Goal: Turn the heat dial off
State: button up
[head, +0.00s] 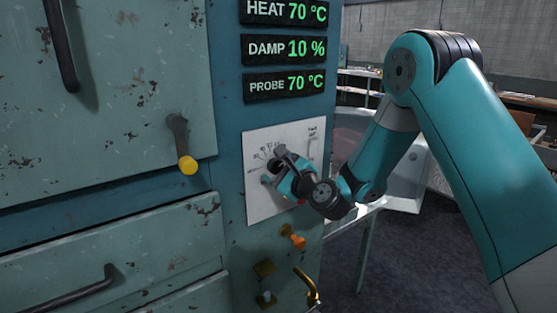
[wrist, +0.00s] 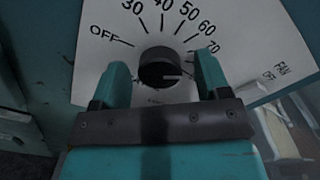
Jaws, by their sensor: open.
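The heat dial is a black round knob (wrist: 160,68) on a white scale plate (wrist: 105,28). In the wrist view the scale runs from OFF at the left through 30 to 70 at the right. A pale line on the knob points right, toward the 70 side. My gripper (wrist: 158,85) is open, one finger on each side of the knob; I cannot tell if either touches it. In the head view my gripper (head: 283,172) is at the scale plate (head: 258,207) and hides most of the knob. The heat display (head: 287,12) reads 70 °C.
Below the plate are an orange knob (head: 294,238), brass fittings (head: 265,269) and a brass handle (head: 308,285). A yellow-ended lever (head: 187,164) sticks out at the left. Displays for damp (head: 284,49) and probe (head: 284,85) read 10 % and 70 °C. A table stands behind my arm.

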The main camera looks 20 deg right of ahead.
jog(key=shift+w, duration=0.1)
jog(key=c, duration=0.9)
